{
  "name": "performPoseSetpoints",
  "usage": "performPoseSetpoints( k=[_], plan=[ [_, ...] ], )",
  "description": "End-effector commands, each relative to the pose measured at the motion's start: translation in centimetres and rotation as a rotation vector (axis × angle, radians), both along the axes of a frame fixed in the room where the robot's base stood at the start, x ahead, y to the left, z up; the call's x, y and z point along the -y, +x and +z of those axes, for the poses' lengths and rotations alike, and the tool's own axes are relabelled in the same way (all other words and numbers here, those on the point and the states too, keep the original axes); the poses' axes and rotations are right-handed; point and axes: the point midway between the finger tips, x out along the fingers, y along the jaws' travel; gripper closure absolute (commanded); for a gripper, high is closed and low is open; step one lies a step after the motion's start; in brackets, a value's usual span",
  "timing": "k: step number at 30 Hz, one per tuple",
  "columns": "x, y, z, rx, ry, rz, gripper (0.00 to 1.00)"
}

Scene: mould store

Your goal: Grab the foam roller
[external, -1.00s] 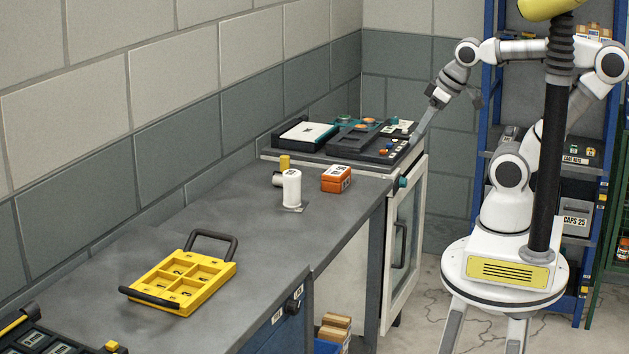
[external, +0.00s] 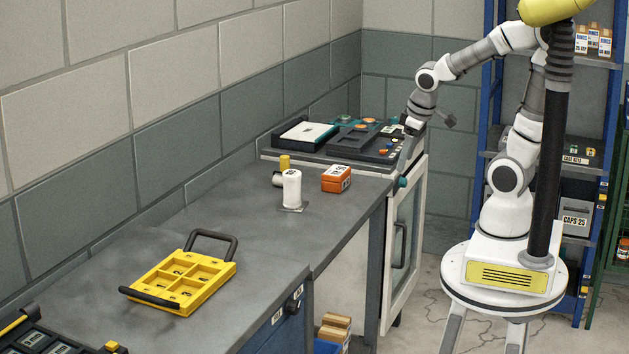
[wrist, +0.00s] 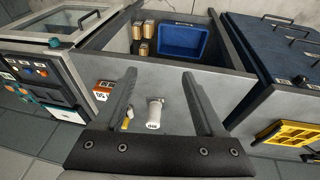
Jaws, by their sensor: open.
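My gripper (external: 402,165) is open and empty. It is above the front edge of the bench's far end, to the right of the cylinder and apart from it. The fingers also show in the wrist view (wrist: 159,75), spread wide.
A yellow compartment tray (external: 182,281) lies nearer. Bench between cylinder and tray is clear.

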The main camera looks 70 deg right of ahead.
Motion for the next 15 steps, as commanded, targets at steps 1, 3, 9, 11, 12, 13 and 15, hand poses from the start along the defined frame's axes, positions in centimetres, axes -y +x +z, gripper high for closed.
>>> performPoseSetpoints(
  k=[1,3,9,11,12,13,15],
  plan=[
    [0.8,1.0,-1.0,-0.011,-0.007,-0.002,0.28],
    [1.8,2.9,-1.8,0.011,-0.019,0.007,0.28],
    [4.2,10.1,-3.1,0.169,-0.034,0.049,0.28],
    [4.8,12.2,-3.6,0.223,-0.032,0.061,0.28],
    [5.2,13.5,-3.9,0.260,-0.029,0.066,0.28],
    [5.6,14.4,-4.1,0.289,-0.025,0.069,0.28],
    [6.3,16.5,-4.6,0.358,-0.016,0.077,0.28]
  ],
)
